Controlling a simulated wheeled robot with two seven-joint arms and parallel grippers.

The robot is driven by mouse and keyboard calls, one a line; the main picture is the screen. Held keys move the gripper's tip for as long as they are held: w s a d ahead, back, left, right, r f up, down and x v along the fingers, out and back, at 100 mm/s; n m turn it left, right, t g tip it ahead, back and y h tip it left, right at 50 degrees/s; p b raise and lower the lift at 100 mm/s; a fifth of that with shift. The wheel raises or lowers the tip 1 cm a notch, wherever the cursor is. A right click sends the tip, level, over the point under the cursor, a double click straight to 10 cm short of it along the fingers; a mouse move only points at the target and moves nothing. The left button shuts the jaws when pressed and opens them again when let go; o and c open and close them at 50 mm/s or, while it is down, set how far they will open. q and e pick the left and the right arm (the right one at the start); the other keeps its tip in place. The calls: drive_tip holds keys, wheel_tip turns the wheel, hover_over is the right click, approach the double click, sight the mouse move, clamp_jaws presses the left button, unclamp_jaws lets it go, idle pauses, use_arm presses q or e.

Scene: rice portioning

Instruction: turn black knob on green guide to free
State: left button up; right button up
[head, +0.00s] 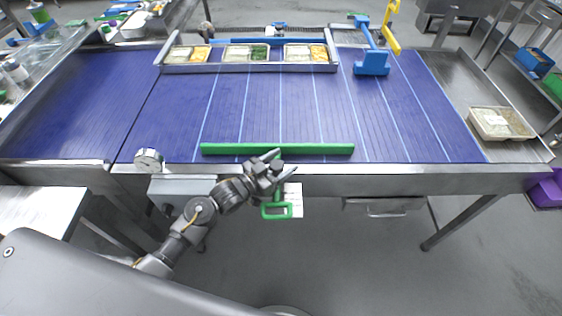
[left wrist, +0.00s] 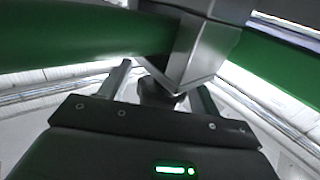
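The green guide (head: 230,149) is a long bar lying along the near edge of the blue conveyor. A black knob (head: 277,166) sits at its middle on the near side, with a green loop handle (head: 277,211) hanging below. My left gripper (head: 287,161) is at the knob, its two fingers pointing right, one on each side of it. In the left wrist view, the fingers (left wrist: 163,90) stand apart with the dark knob (left wrist: 160,94) between them and gaps at the sides. A metal block (left wrist: 198,52) hides part of the knob; its turn position cannot be told. My right gripper is out of view.
Blue conveyor (head: 300,115) has clear room beyond the guide. A tray of food containers (head: 250,68) is at the far side, with a blue fixture (head: 371,63) right of it. A round gauge (head: 149,160) is on the near edge left of my wrist.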

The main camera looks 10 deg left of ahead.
use_arm(q)
drive_tip(key=c, duration=1)
drive_tip(key=shift+o, duration=0.2)
drive_tip(key=shift+r+n+y, duration=0.1)
drive_tip(key=shift+n+y, duration=0.3)
drive_tip(key=shift+a+n+t+y+p, duration=0.1)
drive_tip(key=shift+n+t+y+p, duration=0.3)
drive_tip(key=shift+t+y, duration=0.25)
drive_tip(key=o, duration=1)
